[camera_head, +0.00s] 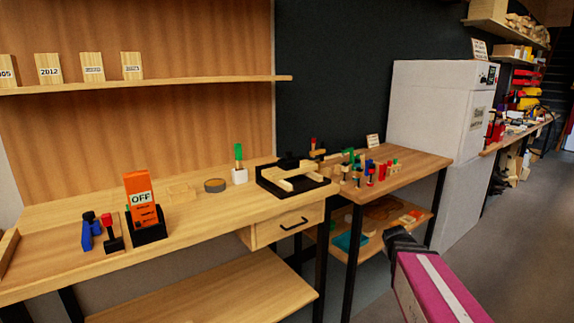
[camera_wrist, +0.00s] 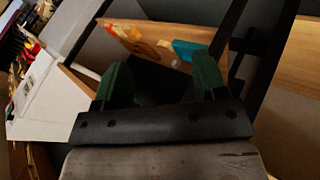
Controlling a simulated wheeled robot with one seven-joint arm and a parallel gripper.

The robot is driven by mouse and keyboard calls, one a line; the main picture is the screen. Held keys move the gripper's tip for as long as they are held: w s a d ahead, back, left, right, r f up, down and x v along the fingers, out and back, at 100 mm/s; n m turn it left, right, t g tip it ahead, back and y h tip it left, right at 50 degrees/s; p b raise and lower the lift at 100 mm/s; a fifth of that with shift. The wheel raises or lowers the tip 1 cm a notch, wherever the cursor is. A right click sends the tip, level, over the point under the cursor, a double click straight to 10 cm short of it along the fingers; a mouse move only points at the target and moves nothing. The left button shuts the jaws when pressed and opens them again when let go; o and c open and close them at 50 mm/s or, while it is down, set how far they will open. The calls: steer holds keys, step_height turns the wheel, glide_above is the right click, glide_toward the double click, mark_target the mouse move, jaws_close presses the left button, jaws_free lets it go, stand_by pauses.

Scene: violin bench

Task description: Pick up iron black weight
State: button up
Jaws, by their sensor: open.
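I cannot pick out the iron black weight for certain. A dark object (camera_head: 288,162) stands at the back of a black tray (camera_head: 268,185) that holds pale wooden pieces, on the left bench. A low, dark round item (camera_head: 215,185) lies left of that tray. My gripper (camera_wrist: 161,82) is open and empty, its two green fingers apart in the wrist view. In the head view, my dark gripper end (camera_head: 402,241) is in front of the right table, clear of the bench and these dark items.
The left bench (camera_head: 85,265) also holds an orange OFF box (camera_head: 139,190), blue and red-black tools and a white cup with a green-handled tool (camera_head: 239,172). The right table (camera_head: 410,172) holds small coloured items. A white cabinet (camera_head: 425,110) stands behind. The floor at right is open.

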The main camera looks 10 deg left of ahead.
mark_target(288, 152)
steer(key=w+a+r+n+t+y, duration=0.3)
steer(key=w+a+r+n+t, duration=0.25)
steer(key=a+r+n, duration=0.35)
steer(key=w+a+r+n+t+y, duration=0.2)
steer(key=w+a+r+n+t, duration=0.3)
steer(key=r, duration=0.6)
steer(key=s+a+r+n+g+y, duration=0.25)
steer(key=a+r+n+y, duration=0.2)
steer(key=a+n, duration=0.35)
steer(key=s+a+r+n+g+y, duration=0.1)
steer(key=a+r+n+g+y, duration=0.4)
steer(key=n, duration=0.5)
steer(key=s+a+r+n+g+y, duration=0.2)
steer(key=a+r+n+y, duration=0.15)
steer(key=a+n, duration=0.55)
steer(key=shift+y, duration=0.4)
steer(key=x, duration=1)
steer(key=shift+w+d+f, duration=0.1)
steer(key=shift+w+f, duration=0.1)
steer(key=shift+f, duration=0.1)
steer(key=shift+c, duration=0.3)
jaws_close()
